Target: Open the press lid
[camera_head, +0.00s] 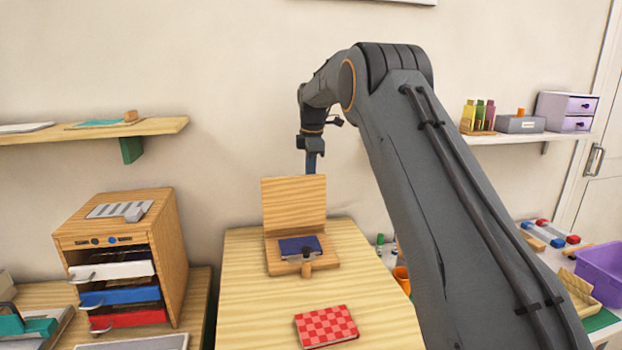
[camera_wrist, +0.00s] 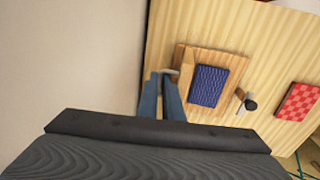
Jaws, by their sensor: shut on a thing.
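The press is a small wooden base (camera_head: 325,262) with a dark blue pad (camera_head: 300,245) on it. Its wooden lid (camera_head: 294,203) stands upright at the back edge. The wrist view shows the base (camera_wrist: 236,68) and the blue pad (camera_wrist: 208,86) from above. My gripper (camera_head: 312,172) is at the back right of the lid, with its fingertips partly hidden behind the lid.
A red checkered block (camera_head: 326,326) lies on the table (camera_head: 250,300) in front. A small dark-knobbed piece (camera_wrist: 247,102) is at the front of the base. A wooden drawer unit (camera_head: 165,235) stands at left. The wall is close behind.

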